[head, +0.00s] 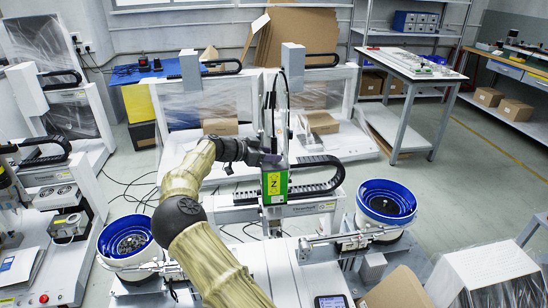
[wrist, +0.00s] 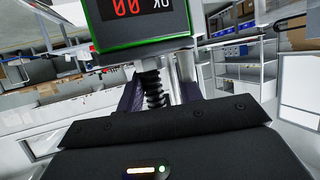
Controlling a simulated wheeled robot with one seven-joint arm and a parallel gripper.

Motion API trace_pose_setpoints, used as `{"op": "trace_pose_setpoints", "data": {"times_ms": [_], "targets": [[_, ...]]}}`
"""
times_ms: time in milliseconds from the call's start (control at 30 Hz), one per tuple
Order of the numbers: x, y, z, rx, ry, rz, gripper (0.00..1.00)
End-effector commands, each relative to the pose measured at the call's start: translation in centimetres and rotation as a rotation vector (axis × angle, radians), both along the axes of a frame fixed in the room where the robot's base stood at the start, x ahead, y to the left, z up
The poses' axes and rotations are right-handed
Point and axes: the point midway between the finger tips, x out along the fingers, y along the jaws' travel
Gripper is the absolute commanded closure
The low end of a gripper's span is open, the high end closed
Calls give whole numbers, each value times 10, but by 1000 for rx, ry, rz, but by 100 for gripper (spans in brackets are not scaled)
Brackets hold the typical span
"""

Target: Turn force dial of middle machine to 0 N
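The fingertips are partly hidden. My gripper is at the unit's upper left in the head view.
A cable chain (head: 318,182) runs along the machine's rail to the right of the unit. Blue-rimmed bowl feeders (head: 125,240) (head: 386,201) stand at left and right. A neighbouring machine (head: 45,190) is at the far left. Thin cables rise above the unit.

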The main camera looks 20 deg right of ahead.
Motion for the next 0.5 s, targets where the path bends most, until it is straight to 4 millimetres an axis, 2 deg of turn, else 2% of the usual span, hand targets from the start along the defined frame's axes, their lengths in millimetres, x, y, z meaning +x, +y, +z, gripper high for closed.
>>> {"op": "trace_pose_setpoints", "data": {"times_ms": [133, 433, 500], "targets": [[2, -12, -6, 0, 0, 1, 64], [3, -15, -6, 0, -1, 2, 64], [3, -14, -6, 0, -1, 2, 76]]}}
